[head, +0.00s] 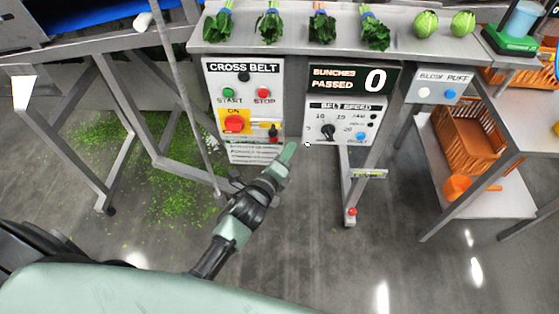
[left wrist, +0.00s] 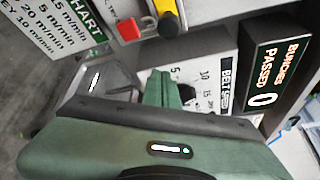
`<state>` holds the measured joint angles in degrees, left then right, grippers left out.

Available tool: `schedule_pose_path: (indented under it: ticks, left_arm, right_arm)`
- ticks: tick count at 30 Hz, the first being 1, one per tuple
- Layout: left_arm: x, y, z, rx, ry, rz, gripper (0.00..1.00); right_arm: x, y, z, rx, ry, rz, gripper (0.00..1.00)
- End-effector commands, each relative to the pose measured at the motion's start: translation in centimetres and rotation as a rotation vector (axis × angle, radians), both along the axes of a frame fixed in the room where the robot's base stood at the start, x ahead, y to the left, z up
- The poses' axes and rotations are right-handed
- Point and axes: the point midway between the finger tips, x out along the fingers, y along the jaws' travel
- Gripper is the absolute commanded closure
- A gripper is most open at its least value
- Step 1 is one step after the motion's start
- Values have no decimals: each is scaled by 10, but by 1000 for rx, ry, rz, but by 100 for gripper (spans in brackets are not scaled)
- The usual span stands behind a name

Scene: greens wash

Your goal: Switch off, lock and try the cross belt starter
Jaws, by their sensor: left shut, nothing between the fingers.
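The cross belt starter panel (head: 243,100) is a white box with a green START button (head: 229,93) and a red STOP button (head: 263,93). Its red switch handle (head: 233,124) sits on a yellow plate under the word ON. Right of it is a small yellow and black item (head: 273,130) with a red part (head: 273,140) below; both show at the top of the left wrist view, red part (left wrist: 128,30) and yellow-black item (left wrist: 168,18). I cannot tell whether either is a lock. My left gripper (head: 287,152) is shut and empty, just below the panel's lower right corner.
A belt speed panel (head: 343,122) with a black knob and a "bunches passed 0" display (head: 352,79) stand right of the starter. Leafy bunches lie on the steel shelf (head: 395,36) above. A pole (head: 178,85) stands left. Open floor lies below.

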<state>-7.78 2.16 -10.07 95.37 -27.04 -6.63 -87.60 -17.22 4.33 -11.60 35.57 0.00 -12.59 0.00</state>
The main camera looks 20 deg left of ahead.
Motion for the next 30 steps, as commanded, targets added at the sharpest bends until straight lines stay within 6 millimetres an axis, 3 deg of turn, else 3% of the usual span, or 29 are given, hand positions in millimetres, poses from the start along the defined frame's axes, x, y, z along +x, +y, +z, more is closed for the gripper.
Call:
schedule_pose_path:
  ticks: [2, 9, 24, 30]
  left_arm:
    - [17, -2, -1, -1, -1, 1, 100]
    - [9, 28, 14, 2, 2, 1, 100]
    - [7, 36, 15, 1, 3, 1, 100]
    - [-2, 67, 16, 5, 4, 2, 100]
  right_arm:
    - [0, -3, 0, -3, -1, 0, 67]
    - [1, -7, 17, -8, -1, -2, 67]
    - [1, -7, 19, -8, -1, -2, 67]
    - [1, -6, 27, -7, 0, -2, 67]
